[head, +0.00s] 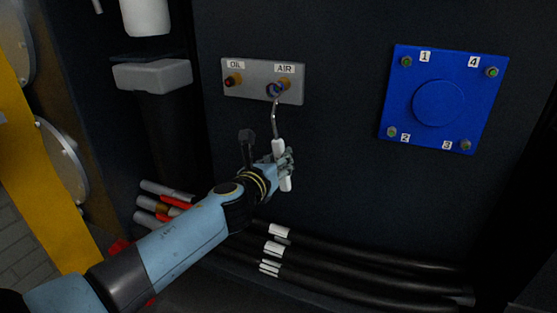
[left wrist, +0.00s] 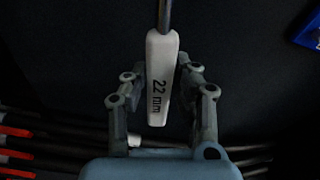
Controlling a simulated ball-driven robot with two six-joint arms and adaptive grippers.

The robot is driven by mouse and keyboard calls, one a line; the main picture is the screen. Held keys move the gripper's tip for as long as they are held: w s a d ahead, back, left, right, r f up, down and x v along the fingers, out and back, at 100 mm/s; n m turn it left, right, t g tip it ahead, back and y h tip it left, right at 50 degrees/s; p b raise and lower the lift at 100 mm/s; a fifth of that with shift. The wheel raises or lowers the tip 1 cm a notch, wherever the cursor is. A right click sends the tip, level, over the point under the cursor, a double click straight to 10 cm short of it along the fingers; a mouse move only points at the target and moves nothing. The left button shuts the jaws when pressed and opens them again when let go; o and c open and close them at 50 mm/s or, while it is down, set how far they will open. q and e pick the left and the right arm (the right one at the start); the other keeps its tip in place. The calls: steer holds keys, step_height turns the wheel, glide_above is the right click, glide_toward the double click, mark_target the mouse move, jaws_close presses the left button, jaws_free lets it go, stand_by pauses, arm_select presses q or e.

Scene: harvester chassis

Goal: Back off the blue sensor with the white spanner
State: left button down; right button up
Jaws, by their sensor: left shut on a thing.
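The white spanner (head: 279,150) has a white handle and a thin bent steel shaft. The left wrist view shows its handle (left wrist: 160,82) marked "22 mm". My left gripper (head: 281,160) is shut on the handle, and its fingers (left wrist: 161,78) lie on both sides of it. The shaft points up to the blue sensor (head: 272,90), which sits under the AIR label on a grey plate (head: 253,93). The spanner's head is at the sensor; whether it encloses the hex is too small to tell. The left wrist view leaves out the sensor and spanner head. My right gripper is not in view.
A red-and-brass sensor (head: 232,80) sits under the OIL label. A blue cover (head: 400,95) with numbered bolts is at the right. Black hoses (head: 350,260) run along the bottom. A grey bracket (head: 152,75) juts out at the left. The dark panel between plate and cover is clear.

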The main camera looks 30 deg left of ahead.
arm_select(q)
steer(key=shift+w, duration=0.25)
steer(key=shift+x, duration=1)
steer(key=shift+r, duration=0.15)
steer(key=d, duration=0.1)
steer(key=d+n, duration=0.1)
steer(key=d+r+n, duration=0.1)
steer(key=shift+w+d, duration=0.1)
steer(key=shift+w, duration=0.25)
steer(key=shift+d, duration=0.1)
steer(key=shift+w+d+r+n+h+p, duration=0.15)
steer(key=shift+d+r+n+h+p, duration=0.1)
steer(key=shift+d+r+n, duration=0.35)
steer(key=shift+w+d+r+n+h+p, duration=0.15)
steer(key=shift+w+d+r+n+p, duration=0.1)
steer(key=shift+d+n, duration=0.55)
